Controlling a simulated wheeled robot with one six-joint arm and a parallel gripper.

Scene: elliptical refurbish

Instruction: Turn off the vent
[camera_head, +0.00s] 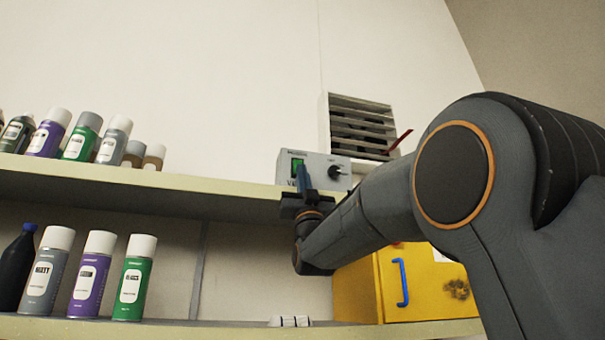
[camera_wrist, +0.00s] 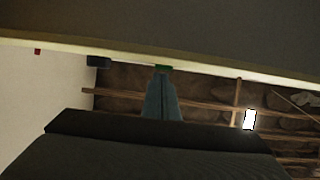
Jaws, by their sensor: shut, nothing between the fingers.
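The grey control box (camera_head: 316,161) stands on the upper shelf. It has a lit green rocker switch (camera_head: 297,166) on its left and a black round knob (camera_head: 336,171) on its right. The slatted vent (camera_head: 360,126) is on the wall behind and above it. My gripper (camera_head: 302,173) is shut and empty, its blue fingers pointing up just in front of the box, by the lower part of the switch. I cannot tell whether they touch it. In the wrist view the shut fingers (camera_wrist: 162,92) end at a small green patch.
Several spray cans and bottles stand on the upper shelf (camera_head: 150,181) and lower shelf (camera_head: 200,329) at left. A yellow cabinet (camera_head: 365,287) with a blue handle sits below the box. A red lever-like piece (camera_head: 400,140) shows beside the vent.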

